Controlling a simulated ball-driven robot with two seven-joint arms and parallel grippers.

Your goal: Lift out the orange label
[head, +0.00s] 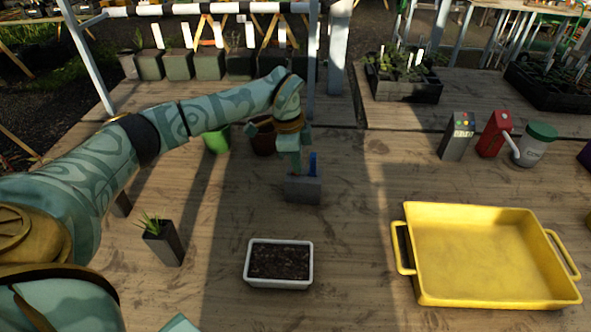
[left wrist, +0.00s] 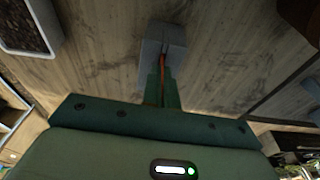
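A small grey block (head: 303,190) stands on the wooden table and also shows in the left wrist view (left wrist: 163,41). My left gripper (head: 295,168) points down at the block's left part, its fingertips just above the top. In the left wrist view its two green fingers (left wrist: 161,88) are close together with the thin orange label (left wrist: 162,63) between them, seen edge-on. The label's lower end is at the block; I cannot tell how deep it sits. A blue label (head: 313,163) stands upright in the block, right of the gripper.
A white planter of soil (head: 279,262) stands in front of the block and a yellow tray (head: 480,255) at right. Behind the gripper are a green pot (head: 216,140) and a brown pot (head: 263,139). A potted plant (head: 163,242) stands left. Table right of the block is clear.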

